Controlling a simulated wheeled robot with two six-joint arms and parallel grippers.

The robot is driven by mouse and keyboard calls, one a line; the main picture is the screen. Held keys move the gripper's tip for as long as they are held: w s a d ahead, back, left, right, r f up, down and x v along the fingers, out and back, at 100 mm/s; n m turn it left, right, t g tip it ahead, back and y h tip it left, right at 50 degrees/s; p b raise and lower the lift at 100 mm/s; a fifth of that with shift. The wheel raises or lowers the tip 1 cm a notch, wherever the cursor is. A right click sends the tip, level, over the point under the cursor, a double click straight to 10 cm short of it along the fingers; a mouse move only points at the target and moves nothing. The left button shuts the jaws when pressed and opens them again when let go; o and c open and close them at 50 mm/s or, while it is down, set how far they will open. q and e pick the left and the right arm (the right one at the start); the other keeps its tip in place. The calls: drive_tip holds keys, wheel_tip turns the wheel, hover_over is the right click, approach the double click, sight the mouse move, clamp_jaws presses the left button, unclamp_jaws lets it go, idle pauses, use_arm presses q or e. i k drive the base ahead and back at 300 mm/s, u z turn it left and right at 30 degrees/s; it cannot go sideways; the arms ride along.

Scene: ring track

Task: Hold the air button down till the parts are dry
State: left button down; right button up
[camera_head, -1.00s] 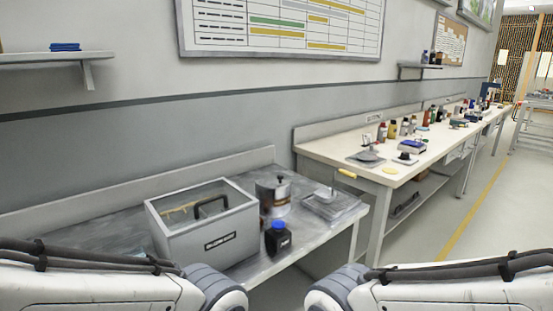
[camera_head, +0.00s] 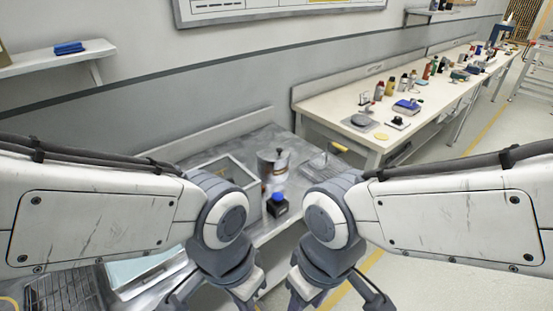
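No air button can be made out, and no parts to be dried can be picked out. My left gripper (camera_head: 212,303) hangs at the bottom edge, left of centre, in front of the bench. My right gripper (camera_head: 340,303) hangs at the bottom edge, right of centre, over the floor side. The fingertips of both are cut off by the frame, so I cannot tell how they stand. Nothing is seen held in either.
A metal pot (camera_head: 267,164) and a black bottle with a blue cap (camera_head: 278,204) stand on the bench, near a clear tray (camera_head: 322,166). A wire rack (camera_head: 62,291) and a pale blue-topped tray (camera_head: 140,270) lie lower left. A long table (camera_head: 340,123) with bottles runs right.

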sight(276, 196)
drive_tip(key=k, duration=0.65)
drive_tip(key=z, duration=0.5)
drive_tip(key=i, duration=1.15)
drive_tip(key=u, duration=0.7)
drive_tip(key=i, duration=0.35)
drive_tip(key=u, duration=0.4)
